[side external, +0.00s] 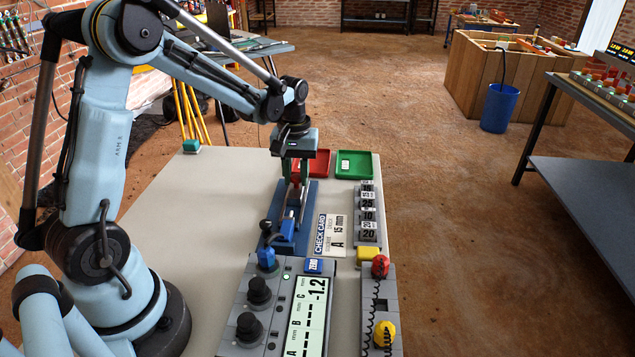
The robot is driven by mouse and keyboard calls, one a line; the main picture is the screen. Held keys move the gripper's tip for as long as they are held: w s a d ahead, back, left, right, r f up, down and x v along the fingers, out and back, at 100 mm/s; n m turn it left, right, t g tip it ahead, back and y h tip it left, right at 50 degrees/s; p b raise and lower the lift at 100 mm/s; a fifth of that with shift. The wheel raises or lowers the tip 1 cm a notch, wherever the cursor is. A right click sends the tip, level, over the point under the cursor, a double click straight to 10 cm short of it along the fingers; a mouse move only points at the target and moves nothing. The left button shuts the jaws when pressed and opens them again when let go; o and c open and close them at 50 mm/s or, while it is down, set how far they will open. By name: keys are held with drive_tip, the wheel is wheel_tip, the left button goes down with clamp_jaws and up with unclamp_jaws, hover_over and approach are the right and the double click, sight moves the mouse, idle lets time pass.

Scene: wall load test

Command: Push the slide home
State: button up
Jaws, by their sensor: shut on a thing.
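A long blue fixture (308,196) with a metal rail runs away from the camera in the middle of the table. A blue block (287,229) sits at its near end, with a black-knobbed lever beside it. My gripper (293,180) points down over the far part of the fixture. Its jaws are shut on a small part there, which they mostly hide. A bit of red shows at the fingers. I cannot tell which piece is the slide or how far it sits along the rail.
A display panel (308,313) reading -1.2 and black knobs stand in front. To the right are a check card (329,235), numbered weights (369,215), a yellow block (367,257) and red and yellow knobs. Red and green trays (354,164) lie behind. The table's left side is clear.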

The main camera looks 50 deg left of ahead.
sight(294, 196)
drive_tip(key=shift+s+d, duration=0.4)
drive_tip(key=shift+d, duration=0.05)
drive_tip(key=shift+s+d, duration=0.8)
drive_tip(key=shift+d, duration=0.05)
drive_tip(key=o, duration=0.7)
drive_tip(key=shift+o, duration=0.2)
wheel_tip(294, 196, up, 7)
idle(0.8)
